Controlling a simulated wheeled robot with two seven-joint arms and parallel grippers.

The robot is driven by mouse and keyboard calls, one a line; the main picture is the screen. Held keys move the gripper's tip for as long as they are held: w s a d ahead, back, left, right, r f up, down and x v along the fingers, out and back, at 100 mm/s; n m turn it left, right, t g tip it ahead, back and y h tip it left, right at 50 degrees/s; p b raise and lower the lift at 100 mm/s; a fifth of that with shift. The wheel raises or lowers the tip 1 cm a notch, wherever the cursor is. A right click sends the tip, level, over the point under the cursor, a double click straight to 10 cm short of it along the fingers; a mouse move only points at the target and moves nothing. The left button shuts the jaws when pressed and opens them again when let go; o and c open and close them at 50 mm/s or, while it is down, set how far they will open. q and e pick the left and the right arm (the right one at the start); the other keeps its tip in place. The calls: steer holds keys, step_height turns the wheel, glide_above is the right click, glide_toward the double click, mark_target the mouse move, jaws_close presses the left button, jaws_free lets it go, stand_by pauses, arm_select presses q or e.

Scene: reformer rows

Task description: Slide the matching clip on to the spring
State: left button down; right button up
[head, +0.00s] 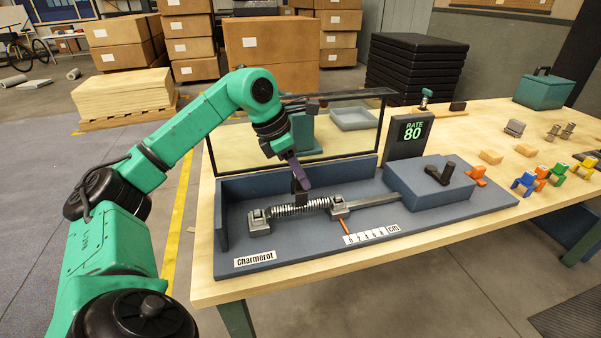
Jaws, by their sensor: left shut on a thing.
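The silver coil spring (302,207) lies along the blue-grey bench rig, between a grey block (259,222) on the left and a grey slider (339,207) on the right. My left gripper (301,187) points down over the middle of the spring. It is shut on a small dark piece that looks like a clip (301,196). The piece meets the spring in the picture; I cannot tell whether it is around it or just above. Other clips lie at the right: a blue one (523,184), a green one (557,174) and several orange and yellow ones. My right gripper is not in view.
The dark sign (408,135) reads RATE 80. A blue-grey box (428,184) with a dark crank fills the rig's right end. A scale marked cm (371,236) lies in front of the slider. A framed panel (235,157) stands behind the rig. The table front is clear.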

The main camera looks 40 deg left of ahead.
mark_target(301, 188)
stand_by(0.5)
arm_select(q)
steer(key=shift+f+b, duration=1.6)
steer(key=shift+f, duration=0.45)
steer(key=c, duration=0.5)
jaws_free()
steer(key=p+v, duration=0.3)
steer(key=v, duration=1.1)
steer(key=shift+r+p, duration=0.25)
steer(key=shift+p, duration=0.1)
steer(key=shift+s, duration=0.1)
